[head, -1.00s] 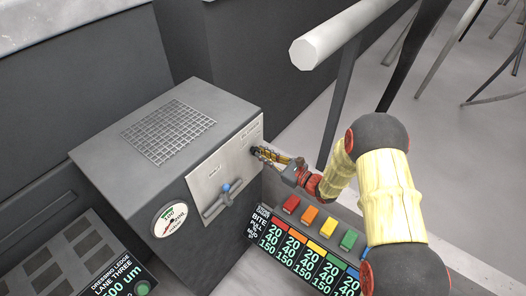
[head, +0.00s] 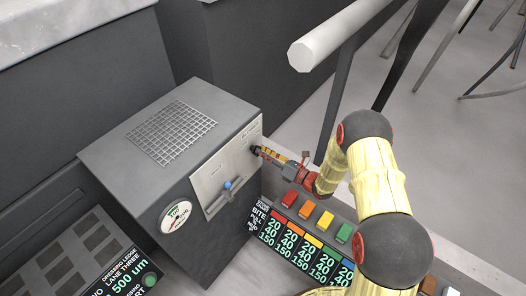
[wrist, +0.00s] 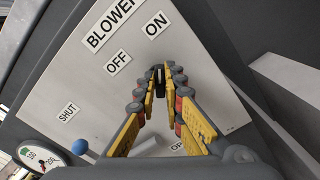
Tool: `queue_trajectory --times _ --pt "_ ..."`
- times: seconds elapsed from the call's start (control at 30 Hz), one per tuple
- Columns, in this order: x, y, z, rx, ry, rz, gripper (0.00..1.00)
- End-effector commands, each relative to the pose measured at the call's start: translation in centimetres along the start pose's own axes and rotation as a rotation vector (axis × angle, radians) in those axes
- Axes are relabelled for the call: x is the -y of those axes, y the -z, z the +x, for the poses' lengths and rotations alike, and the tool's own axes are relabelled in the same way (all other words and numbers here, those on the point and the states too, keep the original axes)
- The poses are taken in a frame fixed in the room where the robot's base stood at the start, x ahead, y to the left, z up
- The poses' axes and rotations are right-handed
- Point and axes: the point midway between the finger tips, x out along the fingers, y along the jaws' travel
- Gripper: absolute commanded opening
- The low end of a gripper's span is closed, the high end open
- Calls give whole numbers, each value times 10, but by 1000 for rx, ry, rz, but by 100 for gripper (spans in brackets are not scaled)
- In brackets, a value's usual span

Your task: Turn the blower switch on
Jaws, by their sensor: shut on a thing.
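The blower (head: 115,160) is a dark grey box with a light metal panel (head: 215,185) on its front. The blower switch (wrist: 159,82), a small black knob, sits on this panel below the OFF and ON labels. My gripper (head: 258,150) is at the panel's upper right end in the head view. In the wrist view its yellow fingers (wrist: 158,88) close around the switch from both sides. The fingers hide much of the switch, so I cannot tell which label it points to.
A lever with a blue knob (head: 227,185) and a round gauge (head: 175,216) are on the blower's front. A row of coloured buttons (head: 308,210) above a label board stands to the right. A pale rail (head: 345,38) passes behind my arm. A tray (head: 70,258) lies at lower left.

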Motion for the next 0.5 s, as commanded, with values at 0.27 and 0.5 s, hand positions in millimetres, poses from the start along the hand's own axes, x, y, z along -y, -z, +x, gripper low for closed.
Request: queue_trajectory --times 0.27,0.5 --pt "1 0 0 0 2 43 0" --pt "1 0 0 0 2 46 0"
